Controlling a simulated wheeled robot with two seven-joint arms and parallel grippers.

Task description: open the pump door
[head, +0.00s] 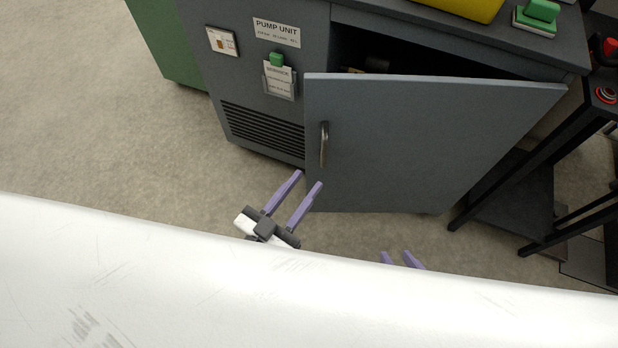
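The pump door (400,140) is a grey panel on the dark grey cabinet labelled PUMP UNIT (276,32). It stands ajar, swung out from its left side, with a dark gap along its top. Its vertical metal handle (324,145) is near the door's left edge. My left gripper (311,179) has two purple fingers spread apart with nothing between them. In the picture it lies just below the handle, near the door's lower left corner. My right gripper (396,256) shows only two purple fingertips, apart, below the door; the rest is hidden behind the white surface.
A large white surface (150,290) fills the foreground. A black frame stand (520,190) with a red button (606,95) stands close at the right. Floor is clear at left.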

